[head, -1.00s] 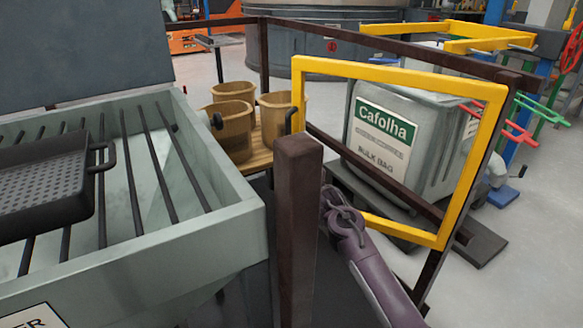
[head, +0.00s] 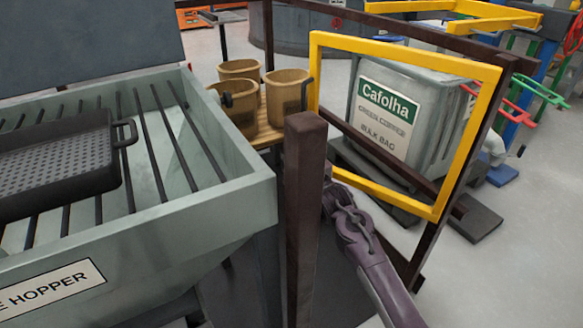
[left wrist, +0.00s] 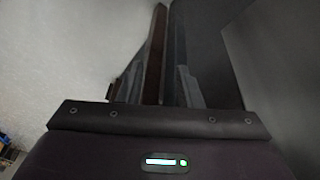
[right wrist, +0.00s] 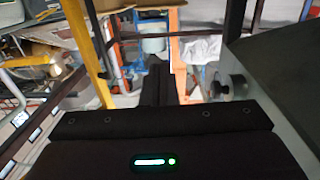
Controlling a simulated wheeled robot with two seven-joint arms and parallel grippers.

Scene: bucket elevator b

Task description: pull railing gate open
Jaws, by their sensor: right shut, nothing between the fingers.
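The yellow railing gate (head: 400,48) is a rectangular frame in the head view, right of a brown post (head: 303,200). Its far edge lies along the brown railing at right. A yellow upright of it also shows at left in the right wrist view (right wrist: 85,50). My right arm reaches up from the bottom of the head view to just right of the post; its fingertips are hidden there. In the right wrist view my right gripper (right wrist: 160,84) is shut and empty, to the right of the yellow upright. My left gripper (left wrist: 157,85) looks open, near a brown bar.
A grey-green hopper (head: 205,220) with a bar grate and a black perforated tray (head: 60,160) stands at left. Several tan buckets (head: 238,105) stand behind the post. A bulk bag container (head: 430,125) is beyond the gate.

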